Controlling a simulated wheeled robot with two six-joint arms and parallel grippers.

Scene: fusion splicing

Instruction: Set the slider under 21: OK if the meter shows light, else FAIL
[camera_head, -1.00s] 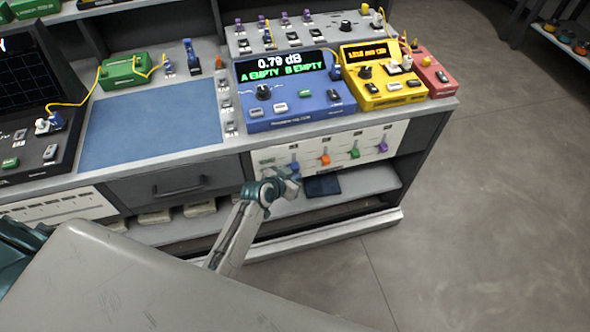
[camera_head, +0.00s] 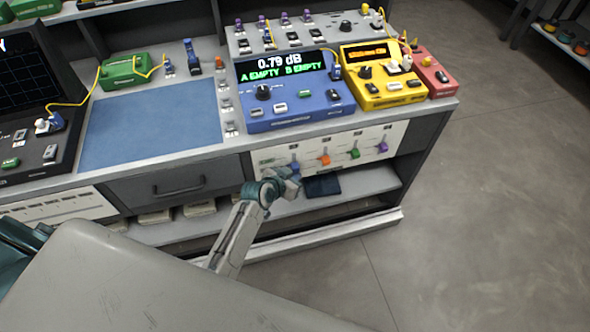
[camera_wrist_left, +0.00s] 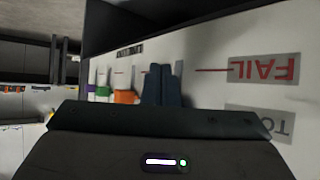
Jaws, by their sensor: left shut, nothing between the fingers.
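A white slider panel (camera_head: 270,160) on the bench front carries an orange slider (camera_head: 325,160), a green one (camera_head: 354,153) and a purple one (camera_head: 382,147). A blue slider (camera_head: 294,167) is at the left, just above my left gripper (camera_head: 291,180). In the left wrist view my left gripper (camera_wrist_left: 162,86) is shut and empty at the panel, near the orange slider (camera_wrist_left: 125,97); its fingers hide the spot beyond them. An upside-down FAIL label (camera_wrist_left: 264,69) is to their right. The yellow meter (camera_head: 383,80) shows small orange text I cannot read.
The blue splicer (camera_head: 300,112) reads 0.79 dB, A EMPTY, B EMPTY. A red device (camera_head: 437,80) is right of the yellow meter. A blue mat (camera_head: 150,125) lies clear on the bench. A drawer (camera_head: 170,185) and a lower shelf (camera_head: 350,184) are near my arm.

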